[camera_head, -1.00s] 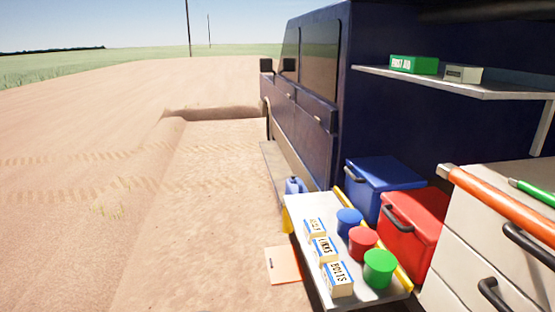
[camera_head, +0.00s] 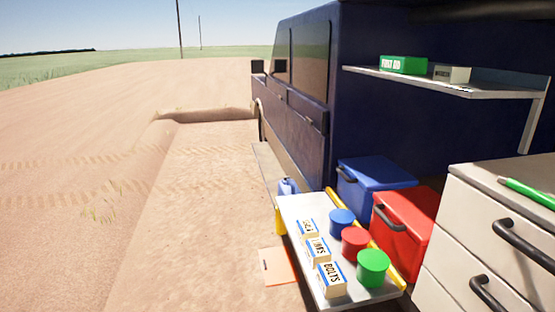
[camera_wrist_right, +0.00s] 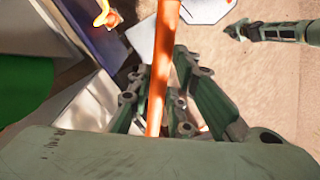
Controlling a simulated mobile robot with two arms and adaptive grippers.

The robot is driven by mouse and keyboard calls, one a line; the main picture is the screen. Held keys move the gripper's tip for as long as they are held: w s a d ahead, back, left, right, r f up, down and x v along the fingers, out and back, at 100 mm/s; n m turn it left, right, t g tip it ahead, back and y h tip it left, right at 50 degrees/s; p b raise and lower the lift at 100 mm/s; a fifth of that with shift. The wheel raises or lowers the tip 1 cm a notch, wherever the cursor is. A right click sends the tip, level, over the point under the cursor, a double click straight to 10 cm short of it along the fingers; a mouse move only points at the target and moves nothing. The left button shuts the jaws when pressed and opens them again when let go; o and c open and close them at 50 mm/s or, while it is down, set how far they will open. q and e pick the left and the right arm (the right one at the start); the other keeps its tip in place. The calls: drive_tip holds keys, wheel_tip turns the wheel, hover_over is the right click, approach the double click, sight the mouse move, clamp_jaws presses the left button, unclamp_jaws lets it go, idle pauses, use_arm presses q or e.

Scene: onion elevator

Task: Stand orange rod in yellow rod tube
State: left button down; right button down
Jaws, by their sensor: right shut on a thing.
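In the right wrist view my right gripper (camera_wrist_right: 160,95) is shut on the orange rod (camera_wrist_right: 168,55). The rod runs between its fingers and out past the top edge of the picture. The rod is not in the head view now. A yellow upright piece (camera_head: 280,221), partly hidden beside the tray, may be the yellow rod tube; I cannot tell. A dark green arm part at the right of the wrist view looks like my left gripper (camera_wrist_right: 237,31); its jaws are too unclear to read.
A green rod (camera_head: 527,192) lies on the drawer unit (camera_head: 478,172). A tray (camera_head: 297,209) holds labelled boxes and blue, red and green tubs. Blue (camera_head: 372,174) and red (camera_head: 410,209) boxes stand behind it. Open sandy ground lies left of the vehicle (camera_head: 302,80).

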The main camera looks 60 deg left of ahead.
drive_tip(key=d+f+m, duration=0.3)
drive_tip(key=d+f, duration=0.1)
drive_tip(key=f, duration=0.9)
drive_tip(key=s+d+f+m, duration=0.1)
drive_tip(key=d+f+m, duration=0.3)
drive_tip(key=f, duration=0.9)
drive_tip(key=shift+s+d+f, duration=0.15)
drive_tip(key=shift+d+f, duration=0.2)
drive_tip(key=shift+d, duration=0.45)
